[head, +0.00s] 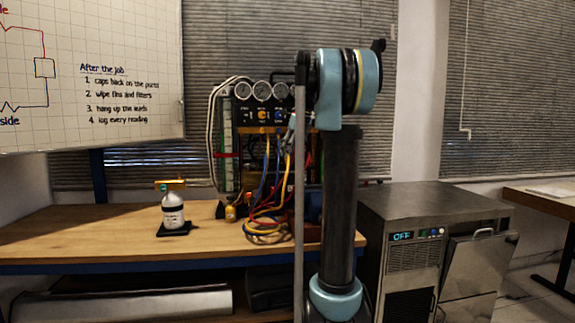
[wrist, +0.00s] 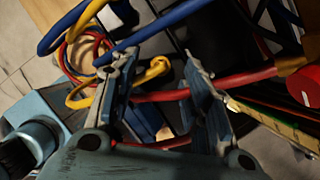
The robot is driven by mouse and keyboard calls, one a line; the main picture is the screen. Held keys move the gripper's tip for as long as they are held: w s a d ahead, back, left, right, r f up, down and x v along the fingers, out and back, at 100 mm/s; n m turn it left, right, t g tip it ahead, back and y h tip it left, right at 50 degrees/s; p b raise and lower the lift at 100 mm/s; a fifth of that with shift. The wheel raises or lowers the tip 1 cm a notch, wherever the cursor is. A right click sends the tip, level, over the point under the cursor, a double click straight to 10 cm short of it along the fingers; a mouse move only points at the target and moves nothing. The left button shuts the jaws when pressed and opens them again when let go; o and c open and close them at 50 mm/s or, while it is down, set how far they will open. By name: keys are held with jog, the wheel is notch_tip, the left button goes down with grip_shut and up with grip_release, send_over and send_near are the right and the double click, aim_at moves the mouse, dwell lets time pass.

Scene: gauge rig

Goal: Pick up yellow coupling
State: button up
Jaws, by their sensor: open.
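My gripper (wrist: 160,64) is open in the wrist view, one finger to each side of the middle. A yellow hose (wrist: 84,98) loops at the left finger, and a rounded yellow piece (wrist: 157,67) shows between the fingertips, with nothing gripped. I cannot tell whether this piece is the yellow coupling or a bend of the hose. A red hose (wrist: 240,80) crosses behind the fingers. In the head view, the gauge rig (head: 262,115) stands on the bench with yellow, blue and red hoses (head: 268,225) hanging from it. My arm hides its right side and my gripper is not clear there.
A bottle (head: 173,213) stands on a black pad on the wooden bench (head: 90,232), left of the rig. A small yellow item (head: 230,213) sits by the rig's foot. A metal machine (head: 430,225) stands right of my arm. The bench's left part is clear.

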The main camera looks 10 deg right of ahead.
jog(key=shift+x, duration=1.45)
grip_shut()
jog(key=shift+r, duration=0.1)
